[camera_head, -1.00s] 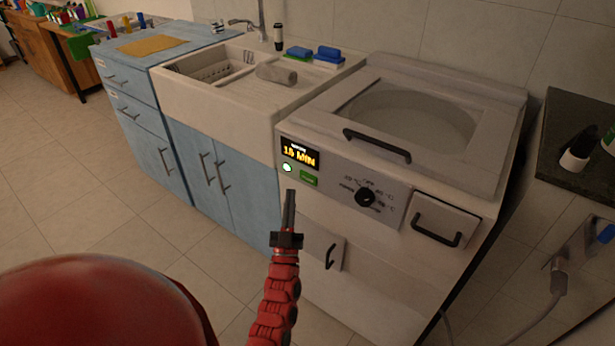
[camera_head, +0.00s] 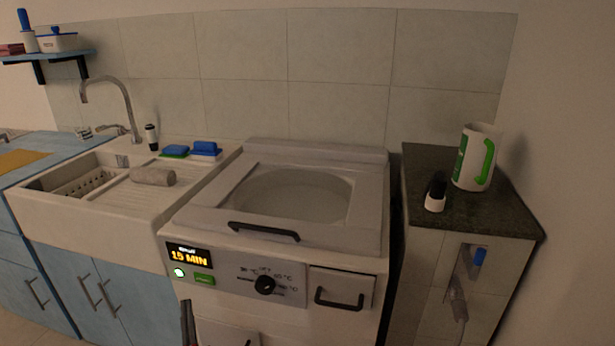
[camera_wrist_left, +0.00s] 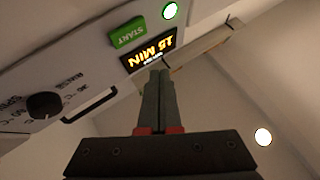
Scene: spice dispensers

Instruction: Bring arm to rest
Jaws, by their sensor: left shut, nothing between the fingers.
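My left gripper (camera_wrist_left: 160,76) is shut and empty in the left wrist view, its two dark fingers together. The fingertips appear in front of the machine's panel, near its lit display (camera_wrist_left: 152,50); whether they touch it I cannot tell. In the head view only a dark sliver of the left gripper (camera_head: 187,318) shows at the bottom, by the left front edge of the white top-loading machine (camera_head: 370,225). The display (camera_head: 188,256) reads 15 MIN, with a green start button (camera_head: 204,280) and a lit round light beside it. My right gripper is not in view.
A sink (camera_head: 100,215) with a grey roll and blue-topped items stands left of the machine. A dark-topped counter (camera_head: 500,215) at right holds a white-and-green jug (camera_head: 474,157) and a small black-and-white bottle (camera_head: 436,192). The machine's lid is clear.

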